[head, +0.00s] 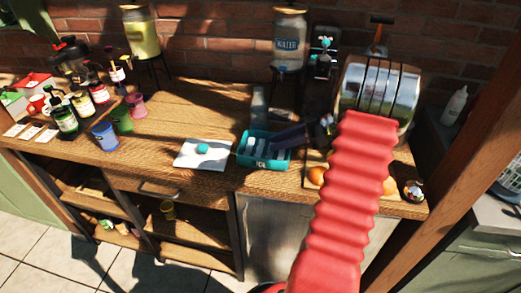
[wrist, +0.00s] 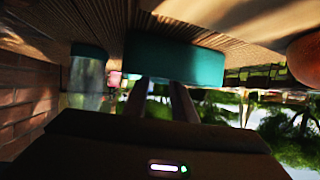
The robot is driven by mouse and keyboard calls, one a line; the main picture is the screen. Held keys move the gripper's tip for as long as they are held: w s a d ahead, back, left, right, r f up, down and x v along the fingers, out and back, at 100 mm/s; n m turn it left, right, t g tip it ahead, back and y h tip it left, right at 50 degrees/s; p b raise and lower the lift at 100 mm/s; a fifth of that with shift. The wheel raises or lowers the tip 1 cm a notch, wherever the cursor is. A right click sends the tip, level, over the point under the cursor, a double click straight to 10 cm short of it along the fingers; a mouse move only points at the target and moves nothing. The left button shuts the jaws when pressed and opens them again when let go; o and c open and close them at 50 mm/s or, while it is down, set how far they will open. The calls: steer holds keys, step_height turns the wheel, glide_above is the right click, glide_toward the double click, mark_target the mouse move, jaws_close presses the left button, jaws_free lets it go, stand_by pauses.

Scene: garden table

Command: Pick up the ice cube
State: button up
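A teal box (head: 240,160) with a label on its front stands near the table's front edge, and pale blocky shapes that look like ice cubes (head: 252,145) show inside it. My dark gripper (head: 275,138) reaches in from the right, over the right part of the box. In the wrist view the outer wall of the teal box (wrist: 185,62) lies ahead of the fingers. The two fingers of my gripper (wrist: 160,82) stand apart there with a gap between them, and nothing shows held. No ice cube can be made out in the wrist view.
A white board (head: 190,160) with a small teal item (head: 203,148) lies left of the box. A clear bottle (head: 258,105) stands behind it, and the water jar (head: 289,45) farther back. Oranges (head: 317,176) lie to the right. The table's middle left (head: 175,110) is clear.

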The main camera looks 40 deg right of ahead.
mark_target(263, 149)
steer(key=x, duration=0.4)
steer(key=shift+s, duration=0.1)
steer(key=shift+w+a+f, duration=0.35)
steer(key=shift+a+f, duration=0.1)
steer(key=shift+f, duration=0.05)
steer(key=shift+c, duration=0.5)
steer(key=shift+d, duration=0.1)
jaws_close()
